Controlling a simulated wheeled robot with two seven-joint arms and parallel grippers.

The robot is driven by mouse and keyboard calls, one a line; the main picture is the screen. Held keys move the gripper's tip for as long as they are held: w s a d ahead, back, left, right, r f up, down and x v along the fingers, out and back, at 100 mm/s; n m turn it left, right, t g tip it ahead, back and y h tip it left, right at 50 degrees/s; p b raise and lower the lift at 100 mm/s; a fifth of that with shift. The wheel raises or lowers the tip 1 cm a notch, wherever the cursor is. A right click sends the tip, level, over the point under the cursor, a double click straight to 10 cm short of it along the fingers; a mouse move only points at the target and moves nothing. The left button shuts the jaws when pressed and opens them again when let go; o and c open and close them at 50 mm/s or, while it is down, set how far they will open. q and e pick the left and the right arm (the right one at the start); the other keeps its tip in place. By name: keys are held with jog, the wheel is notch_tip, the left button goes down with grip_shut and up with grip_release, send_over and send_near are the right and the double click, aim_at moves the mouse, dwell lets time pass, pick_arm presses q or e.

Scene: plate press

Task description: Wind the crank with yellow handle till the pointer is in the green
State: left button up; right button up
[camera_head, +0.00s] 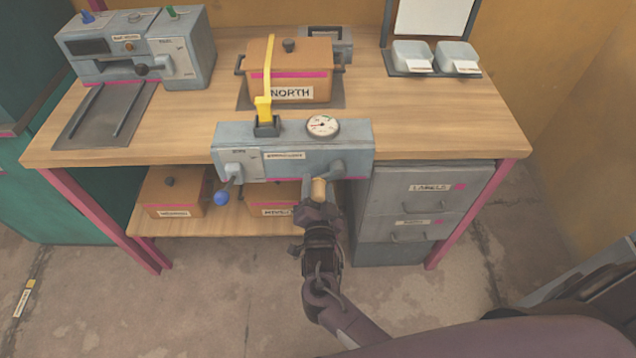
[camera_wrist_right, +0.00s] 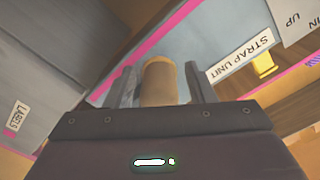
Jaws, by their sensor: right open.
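The strap unit (camera_head: 285,135) is a grey box on the front edge of the bench. The crank's tan-yellow handle (camera_head: 319,189) sticks out at its lower right front. The round white dial (camera_head: 322,125) is on top; its pointer and coloured zones are too small to read surely. My right gripper (camera_head: 317,206) is just in front of the handle. In the right wrist view, the open gripper (camera_wrist_right: 159,88) has the handle (camera_wrist_right: 161,80) between its fingers, with gaps visible on both sides. My left gripper is not in view.
A blue-knobbed lever (camera_head: 221,197) hangs at the unit's left. A yellow strap (camera_head: 269,65) runs over the NORTH box (camera_head: 289,72) behind it. Grey drawers (camera_head: 408,200) stand below right, and boxes sit on the lower shelf (camera_head: 232,224). The bench top (camera_head: 430,125) is clear at right.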

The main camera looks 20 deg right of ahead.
jog(key=shift+w+d, duration=0.25)
jog(key=shift+w, duration=0.3)
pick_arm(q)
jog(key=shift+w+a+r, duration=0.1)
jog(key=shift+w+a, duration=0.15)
pick_arm(e)
jog(key=shift+c, duration=0.2)
grip_shut()
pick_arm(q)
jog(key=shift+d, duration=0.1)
pick_arm(e)
jog(key=shift+d, duration=0.1)
